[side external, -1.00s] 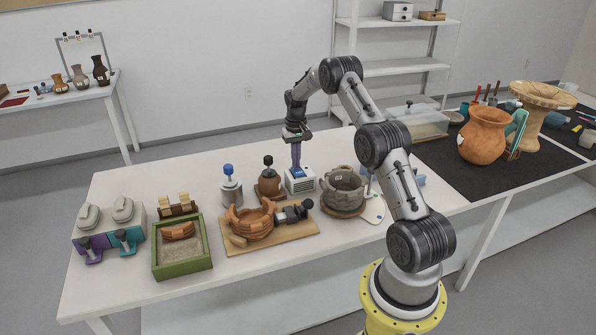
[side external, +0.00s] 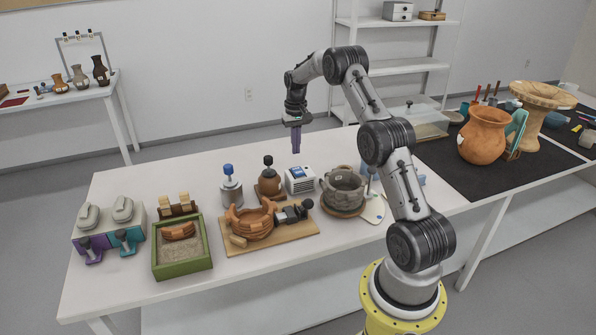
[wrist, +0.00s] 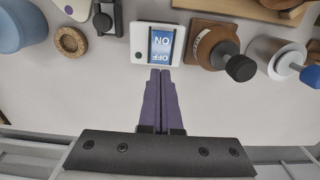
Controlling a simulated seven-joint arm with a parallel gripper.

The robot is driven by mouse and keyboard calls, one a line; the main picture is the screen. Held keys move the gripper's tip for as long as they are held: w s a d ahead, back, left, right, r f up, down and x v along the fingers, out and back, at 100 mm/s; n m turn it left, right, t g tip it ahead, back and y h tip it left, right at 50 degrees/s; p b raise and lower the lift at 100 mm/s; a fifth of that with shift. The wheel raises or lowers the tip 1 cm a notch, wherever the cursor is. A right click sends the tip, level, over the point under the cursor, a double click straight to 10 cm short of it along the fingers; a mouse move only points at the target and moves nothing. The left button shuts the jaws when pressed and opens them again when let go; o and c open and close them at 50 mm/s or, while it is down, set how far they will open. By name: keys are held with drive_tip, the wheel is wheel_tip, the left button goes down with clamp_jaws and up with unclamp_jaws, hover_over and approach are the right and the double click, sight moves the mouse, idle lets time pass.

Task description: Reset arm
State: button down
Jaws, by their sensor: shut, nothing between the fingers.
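My gripper (side external: 296,150) has purple fingers and points down above the back part of the white table (side external: 130,185). It is raised clear of the table and holds nothing. In the wrist view its two fingers (wrist: 161,75) lie together, shut. A small white box with a blue switch (side external: 300,180) stands just below and in front of the gripper. In the wrist view the switch box (wrist: 157,44) lies just beyond the fingertips, with ON and OFF on its blue face. The fingers appear apart from it.
A brown jar with a black knob (side external: 269,178) and a metal pot with a blue knob (side external: 230,185) stand left of the box. A grey-green pot (side external: 343,188) is to its right. A partial orange bowl (side external: 250,222) and green sand tray (side external: 183,265) are nearer the front.

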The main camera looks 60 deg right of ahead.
drive_tip(key=shift+r, duration=0.15)
drive_tip(key=shift+w+a, duration=0.25)
drive_tip(key=w+a+r+n+t+h, duration=0.1)
drive_tip(key=w+a+r, duration=0.1)
drive_tip(key=a+r, duration=0.4)
drive_tip(key=w+a+r+n+t, duration=0.1)
drive_tip(key=w+a+r, duration=0.2)
drive_tip(key=r, duration=0.5)
drive_tip(key=s+a+r+n+t, duration=0.25)
drive_tip(key=s+a+r, duration=0.25)
drive_tip(key=a+r, duration=0.75)
drive_tip(key=s+a+r+n+t, duration=0.2)
drive_tip(key=s+a+n, duration=0.1)
drive_tip(key=s+a, duration=1.05)
drive_tip(key=s+a+f+n+y, duration=0.1)
drive_tip(key=s+a+f, duration=0.2)
drive_tip(key=s+f, duration=0.6)
drive_tip(key=s+g, duration=0.1)
drive_tip(key=s, duration=0.2)
drive_tip(key=shift+s+f, duration=0.25)
drive_tip(key=shift+f, duration=0.15)
